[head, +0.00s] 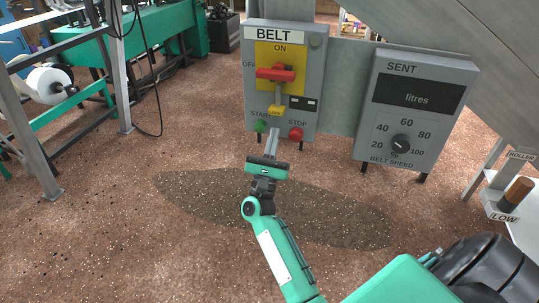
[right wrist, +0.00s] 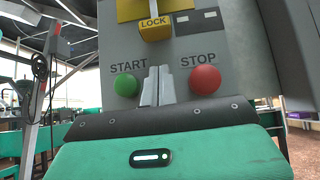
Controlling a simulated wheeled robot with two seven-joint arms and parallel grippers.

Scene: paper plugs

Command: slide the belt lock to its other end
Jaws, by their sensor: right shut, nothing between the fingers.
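The yellow belt lock (head: 276,111) sits below the handle, at the lower end of a grey strip. In the right wrist view the lock (right wrist: 155,27) reads LOCK and is at the top. My right gripper (head: 273,133) is shut and empty. Its fingertips (right wrist: 158,72) are below the lock, between the green START button (right wrist: 125,86) and the red STOP button (right wrist: 205,79). My left gripper is out of view.
A SENT panel (head: 437,68) with a litres display and a BELT SPEED dial (head: 401,144) stands to the right. A ROLLER handle (head: 515,194) is at the far right. A dark wet-looking patch (head: 340,215) lies on the floor. A green machine frame (head: 160,30) is at the left.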

